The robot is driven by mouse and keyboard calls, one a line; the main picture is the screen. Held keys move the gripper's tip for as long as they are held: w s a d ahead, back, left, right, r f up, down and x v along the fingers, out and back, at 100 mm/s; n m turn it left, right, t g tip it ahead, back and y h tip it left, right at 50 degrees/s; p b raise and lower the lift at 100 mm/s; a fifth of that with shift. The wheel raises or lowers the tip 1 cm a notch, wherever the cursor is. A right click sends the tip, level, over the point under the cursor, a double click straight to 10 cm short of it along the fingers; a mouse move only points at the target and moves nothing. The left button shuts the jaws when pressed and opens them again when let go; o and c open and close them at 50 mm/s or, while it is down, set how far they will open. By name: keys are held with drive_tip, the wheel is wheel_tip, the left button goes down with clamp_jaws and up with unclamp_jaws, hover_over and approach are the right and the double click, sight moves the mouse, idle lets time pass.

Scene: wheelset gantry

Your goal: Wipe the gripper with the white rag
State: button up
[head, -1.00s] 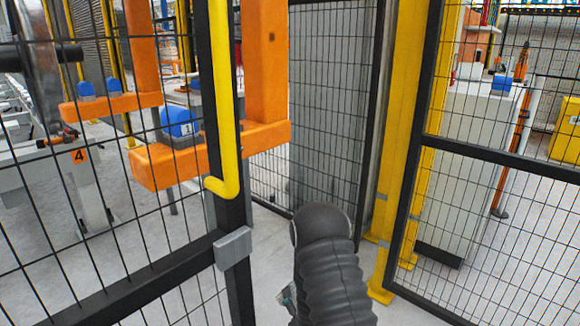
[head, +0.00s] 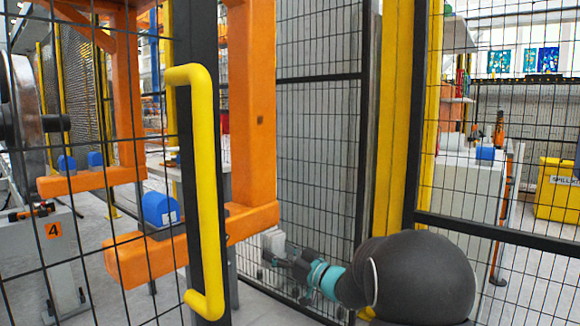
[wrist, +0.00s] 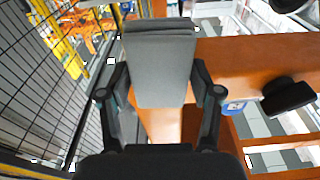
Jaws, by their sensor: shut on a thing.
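My gripper (head: 280,256) is past the fence opening, beside the right end of the lower orange arm of the gantry gripper (head: 254,150). It is shut on the white rag (head: 273,241), a folded pad that looks grey in the wrist view (wrist: 160,62). There the rag sticks out ahead between both fingers (wrist: 160,88), and the orange beam (wrist: 240,65) is behind and right of it. I cannot tell whether rag and beam touch. The orange gripper's two arms carry blue blocks (head: 160,209).
A black mesh fence with a yellow handle (head: 197,190) stands in front of the orange gripper. A yellow post (head: 394,120) and mesh panels are on the right. A wheel (head: 25,115) is at far left. A yellow bin (head: 558,190) stands at back right.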

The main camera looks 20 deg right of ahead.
wheel_tip(320, 180, up, 17)
drive_tip(key=s+n+g+y, duration=0.1)
drive_tip(key=n+g+y, duration=0.15)
drive_tip(key=n, duration=0.45)
drive_tip(key=n+t+h+p, duration=0.1)
drive_tip(key=n+h, duration=0.1)
drive_tip(key=n, duration=0.2)
approach(253, 121)
drive_tip(key=shift+y, duration=0.25)
drive_tip(key=shift+x, duration=2.25)
drive_tip(key=shift+p+x, duration=0.85)
drive_tip(key=shift+x, duration=0.05)
drive_tip(key=shift+w+d+f, duration=0.1)
drive_tip(key=shift+w+d, duration=0.55)
drive_tip(key=shift+d, duration=0.3)
drive_tip(key=shift+w+d, duration=0.5)
drive_tip(key=shift+d, duration=0.35)
drive_tip(key=shift+w+a, duration=0.1)
drive_tip(key=shift+w, duration=0.05)
drive_tip(key=shift+s+a, duration=0.55)
drive_tip(key=shift+a, duration=0.3)
drive_tip(key=shift+s+a, duration=0.6)
drive_tip(key=shift+a, duration=0.3)
